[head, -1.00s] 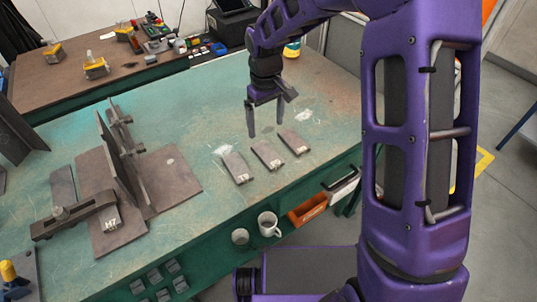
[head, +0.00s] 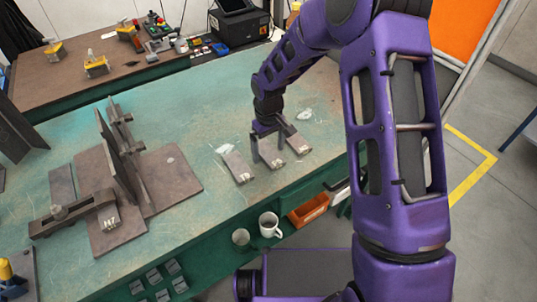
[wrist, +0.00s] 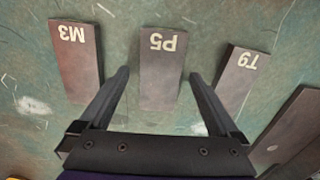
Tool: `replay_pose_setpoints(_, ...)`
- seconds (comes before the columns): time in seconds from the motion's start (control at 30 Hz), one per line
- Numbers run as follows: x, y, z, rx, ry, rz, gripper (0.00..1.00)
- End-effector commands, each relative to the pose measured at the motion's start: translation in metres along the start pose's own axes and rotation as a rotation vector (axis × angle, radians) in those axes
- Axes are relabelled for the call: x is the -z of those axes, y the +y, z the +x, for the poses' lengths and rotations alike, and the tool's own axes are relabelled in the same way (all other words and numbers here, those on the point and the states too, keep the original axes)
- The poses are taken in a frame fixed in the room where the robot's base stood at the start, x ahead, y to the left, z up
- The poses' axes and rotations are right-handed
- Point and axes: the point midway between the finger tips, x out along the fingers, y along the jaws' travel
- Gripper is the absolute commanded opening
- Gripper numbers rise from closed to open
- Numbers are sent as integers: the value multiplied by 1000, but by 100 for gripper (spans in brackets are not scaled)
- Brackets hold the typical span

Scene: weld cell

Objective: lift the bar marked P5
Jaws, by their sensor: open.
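The bar marked P5 (wrist: 160,72) is a flat grey-brown bar lying on the green bench, the middle one of a row of three. In the wrist view it lies between my fingers, with clear bench on both sides. My gripper (wrist: 159,76) is open, one finger on each side of the bar, not visibly touching it. In the head view my gripper (head: 269,153) is low over the middle bar (head: 274,164) and partly hides it. I cannot tell exactly how far the fingertips are above the bench.
Bar M3 (wrist: 77,62) lies left and bar T9 (wrist: 240,76) right of P5 in the wrist view, each just beyond a finger. A clamped fixture with a part marked H7 (head: 109,223) stands at left on the bench (head: 190,110). Mugs (head: 269,224) sit below the front edge.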

Motion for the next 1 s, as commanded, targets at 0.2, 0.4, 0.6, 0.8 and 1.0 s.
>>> replay_pose_setpoints(0.2,0,0,-1,0,1,0,83)
replay_pose_setpoints(0.4,0,0,-1,0,1,0,47)
replay_pose_setpoints(0.6,0,0,-1,0,1,0,11)
replay_pose_setpoints(0.8,1,0,-2,-1,3,0,9)
replay_pose_setpoints(1.0,2,1,-18,-2,6,1,9)
